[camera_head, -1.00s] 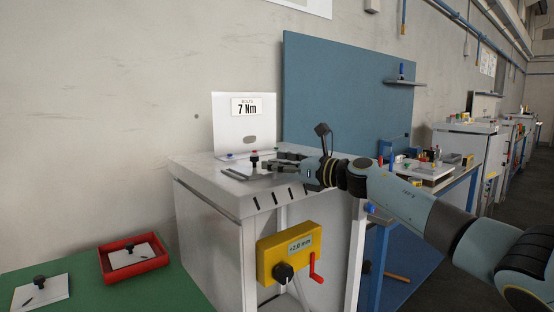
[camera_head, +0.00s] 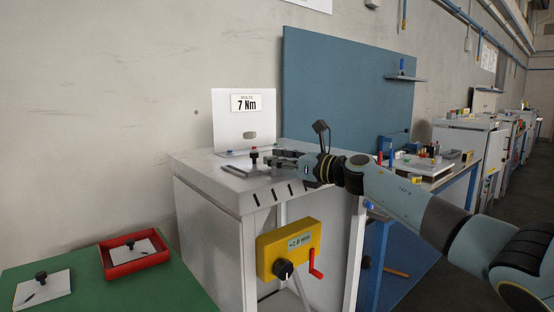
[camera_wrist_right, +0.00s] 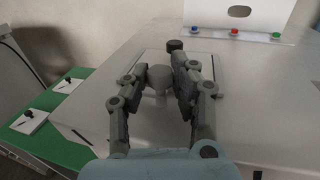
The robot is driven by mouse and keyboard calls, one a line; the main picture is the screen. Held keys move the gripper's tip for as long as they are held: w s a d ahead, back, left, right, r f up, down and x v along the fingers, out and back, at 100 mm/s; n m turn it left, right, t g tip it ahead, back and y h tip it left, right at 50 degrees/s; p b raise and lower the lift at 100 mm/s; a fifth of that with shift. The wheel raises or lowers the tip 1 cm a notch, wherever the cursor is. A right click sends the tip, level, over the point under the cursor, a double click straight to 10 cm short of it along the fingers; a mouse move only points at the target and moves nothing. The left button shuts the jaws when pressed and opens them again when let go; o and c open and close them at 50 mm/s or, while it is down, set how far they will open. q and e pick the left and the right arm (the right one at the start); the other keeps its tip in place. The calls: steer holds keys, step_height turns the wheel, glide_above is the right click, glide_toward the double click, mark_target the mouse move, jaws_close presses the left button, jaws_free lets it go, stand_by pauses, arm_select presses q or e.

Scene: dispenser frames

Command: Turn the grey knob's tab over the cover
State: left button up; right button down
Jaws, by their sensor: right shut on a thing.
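The grey knob (camera_wrist_right: 160,78) shows between the fingers of my right gripper (camera_wrist_right: 166,72) in the wrist view. The gripper is shut on it, and the fingers hide its sides. Its tab cannot be made out. In the head view my right gripper (camera_head: 274,158) reaches in from the right, low over the cabinet top, and hides the grey knob. A flat light plate (camera_head: 236,170) lies there; I cannot tell whether it is the cover. A dark knob (camera_head: 254,160) stands just left of the fingers; it is beyond them in the wrist view (camera_wrist_right: 175,45). My left gripper is not in view.
A white panel reading 7 Nm (camera_head: 229,125) stands behind, with coloured buttons at its foot. A yellow box (camera_head: 270,258) with a black dial and red handle is on the cabinet front. A red tray (camera_head: 113,271) stands on the green table (camera_head: 190,288) at left.

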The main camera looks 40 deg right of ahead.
steer(key=m+h+p, duration=0.1)
steer(key=h+p, duration=0.1)
steer(key=p, duration=0.1)
steer(key=m+h+p, duration=0.2)
steer(key=h+p, duration=0.1)
steer(key=p, duration=0.1)
steer(key=r+m+t+h+p, duration=0.1)
steer(key=m+h+p, duration=0.1)
steer(key=p, duration=0.1)
steer(key=shift+a, duration=0.4)
steer(key=shift+f+m+h+p, duration=0.2)
steer(key=shift+m+h+p, duration=0.2)
steer(key=shift+h, duration=0.4)
steer(key=h, duration=0.1)
steer(key=m+h+b, duration=0.1)
steer(key=shift+w+f+m+g+h, duration=0.1)
steer(key=shift+f+m+g+h, duration=0.2)
steer(key=shift+g+h, duration=0.1)
steer(key=shift+a+m+g+h+b, duration=0.15)
steer(key=shift+m+g+h+b, duration=0.8)
steer(key=shift+m+h, duration=0.75)
steer(key=shift+h, duration=0.4)
steer(key=c, duration=1.1)
jaws_free()
steer(key=shift+o, duration=0.2)
steer(key=v, duration=1.2)
